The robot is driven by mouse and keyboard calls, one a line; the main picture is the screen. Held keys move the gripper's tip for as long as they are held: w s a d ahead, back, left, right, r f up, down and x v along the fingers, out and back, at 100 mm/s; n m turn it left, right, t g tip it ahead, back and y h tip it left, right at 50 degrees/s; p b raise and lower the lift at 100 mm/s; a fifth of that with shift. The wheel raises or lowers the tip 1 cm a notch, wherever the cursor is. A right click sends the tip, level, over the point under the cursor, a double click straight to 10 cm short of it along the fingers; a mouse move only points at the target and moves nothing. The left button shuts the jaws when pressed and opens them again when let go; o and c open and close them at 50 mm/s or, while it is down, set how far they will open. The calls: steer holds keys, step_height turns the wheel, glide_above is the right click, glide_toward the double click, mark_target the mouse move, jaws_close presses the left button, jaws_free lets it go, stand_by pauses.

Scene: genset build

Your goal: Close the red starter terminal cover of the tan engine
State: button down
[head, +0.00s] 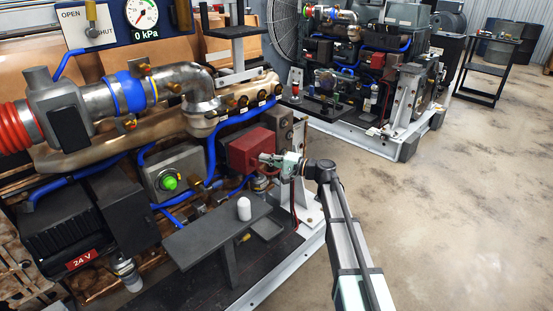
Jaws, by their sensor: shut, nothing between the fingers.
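The tan engine (165,133) fills the left half of the head view. The red starter terminal cover (238,149) is a boxy red part at the engine's lower right, above a small cylindrical part. My gripper (263,158) reaches in from the right, shut and empty. Its fingertips overlap the cover's right side in the picture; I cannot tell if they touch it. The gripper hides part of that side. The cover's hinge and exact angle are not clear from here.
A dark grey shelf (210,236) with a white cylinder (244,209) stands in front, left of my arm. A box with a green button (170,176) and blue hoses lie left of the cover. Another engine unit (365,65) stands behind. Open floor (460,190) is at right.

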steer(key=shift+s+a, duration=0.55)
steer(key=shift+s, duration=0.2)
steer(key=a, duration=0.1)
steer(key=a+b, duration=0.1)
steer(key=shift+s+a+f, duration=0.1)
steer(key=shift+s+a, duration=0.1)
steer(key=shift+a, duration=0.2)
